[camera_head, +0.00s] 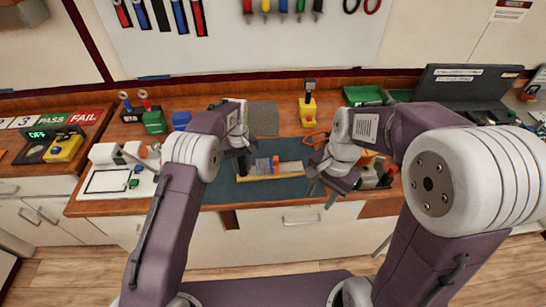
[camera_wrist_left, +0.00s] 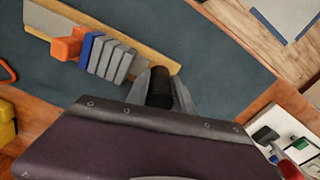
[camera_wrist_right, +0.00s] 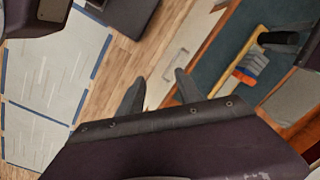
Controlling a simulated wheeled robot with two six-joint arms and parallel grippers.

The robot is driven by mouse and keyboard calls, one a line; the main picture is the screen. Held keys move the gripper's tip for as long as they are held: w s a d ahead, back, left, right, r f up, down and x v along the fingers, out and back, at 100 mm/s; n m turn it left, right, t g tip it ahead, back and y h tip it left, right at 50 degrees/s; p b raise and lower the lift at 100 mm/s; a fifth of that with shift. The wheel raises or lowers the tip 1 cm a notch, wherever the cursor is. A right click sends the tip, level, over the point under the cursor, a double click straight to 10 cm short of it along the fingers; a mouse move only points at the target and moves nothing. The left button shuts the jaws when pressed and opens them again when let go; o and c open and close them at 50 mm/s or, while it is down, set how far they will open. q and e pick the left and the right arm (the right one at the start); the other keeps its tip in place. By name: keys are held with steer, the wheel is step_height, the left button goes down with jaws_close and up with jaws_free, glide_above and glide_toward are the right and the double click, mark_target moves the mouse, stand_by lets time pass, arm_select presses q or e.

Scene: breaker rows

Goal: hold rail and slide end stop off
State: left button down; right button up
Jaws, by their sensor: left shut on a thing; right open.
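The tan rail (camera_head: 290,168) lies on the dark mat on the bench. In the left wrist view the rail (camera_wrist_left: 140,48) carries several grey breakers (camera_wrist_left: 112,60), a blue one (camera_wrist_left: 88,48) and the orange end stop (camera_wrist_left: 66,46), which sits outermost in the row. My left gripper (camera_wrist_left: 163,88) is shut on the black end piece of the rail (camera_wrist_left: 160,86). My right gripper (camera_wrist_right: 160,85) is open and empty, apart from the rail, near the bench's front edge. The right wrist view also shows the orange end stop (camera_wrist_right: 243,76) beside the blue breaker.
A yellow block with a stalk (camera_head: 308,108) stands behind the mat (camera_head: 240,190). Orange-handled pliers (camera_head: 315,138) lie to its right. A white station (camera_head: 105,180) is at the left and a dark open case (camera_head: 460,85) at the back right. The mat front is clear.

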steer(key=w+a+r+m+y, duration=0.25)
steer(key=w+r+m, duration=0.3)
steer(key=w, duration=0.55)
steer(key=r+m, duration=0.1)
steer(key=m, duration=0.2)
glide_above(277, 157)
steer(key=d, duration=0.4)
steer(key=shift+y, duration=0.45)
steer(key=d+x, duration=0.1)
steer(key=x, duration=1)
steer(key=d+f+x, duration=0.1)
steer(key=x, duration=0.4)
steer(key=shift+s+d+f, duration=0.2)
steer(key=shift+d+f, duration=0.05)
steer(key=shift+f, duration=0.2)
jaws_close()
steer(key=shift+r, duration=0.1)
